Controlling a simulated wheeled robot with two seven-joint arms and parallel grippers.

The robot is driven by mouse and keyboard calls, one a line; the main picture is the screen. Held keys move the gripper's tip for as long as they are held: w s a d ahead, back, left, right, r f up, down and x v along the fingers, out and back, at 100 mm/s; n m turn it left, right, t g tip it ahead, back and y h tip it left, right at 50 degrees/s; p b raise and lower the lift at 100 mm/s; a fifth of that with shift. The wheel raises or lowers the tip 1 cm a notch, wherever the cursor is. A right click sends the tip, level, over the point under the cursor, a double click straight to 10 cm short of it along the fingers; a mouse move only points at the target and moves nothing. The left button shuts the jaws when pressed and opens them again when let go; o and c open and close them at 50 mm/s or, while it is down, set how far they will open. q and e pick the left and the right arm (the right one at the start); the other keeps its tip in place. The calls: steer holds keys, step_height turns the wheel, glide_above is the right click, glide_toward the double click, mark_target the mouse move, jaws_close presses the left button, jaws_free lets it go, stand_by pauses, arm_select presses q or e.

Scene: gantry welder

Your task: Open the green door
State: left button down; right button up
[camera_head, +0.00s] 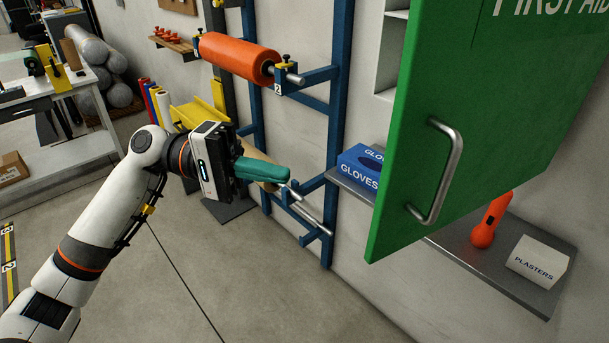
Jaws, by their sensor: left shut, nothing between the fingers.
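The green door (400,190), lettered "FIRST AID" in white, stands out from the wall on the right. A curved metal handle (447,172) is fixed to its face. My left gripper (284,174) has teal fingers, shut and empty, pointing right. It is well to the left of the door, apart from it and its handle, in front of the blue rack. My right gripper is not in view.
Below the door, a grey shelf (455,246) holds a blue gloves box (358,168), an orange torch (485,234) and a white plasters box (538,262). A blue rack (335,120) carries an orange roll (236,57). A white bench (60,155) stands left. The floor (290,300) in front is clear.

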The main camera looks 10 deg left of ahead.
arm_select(q)
steer(key=s+d+p, duration=0.4)
steer(key=d+p, duration=0.1)
steer(key=d, duration=0.6)
steer(key=shift+d, duration=0.15)
steer(key=shift+w, duration=0.1)
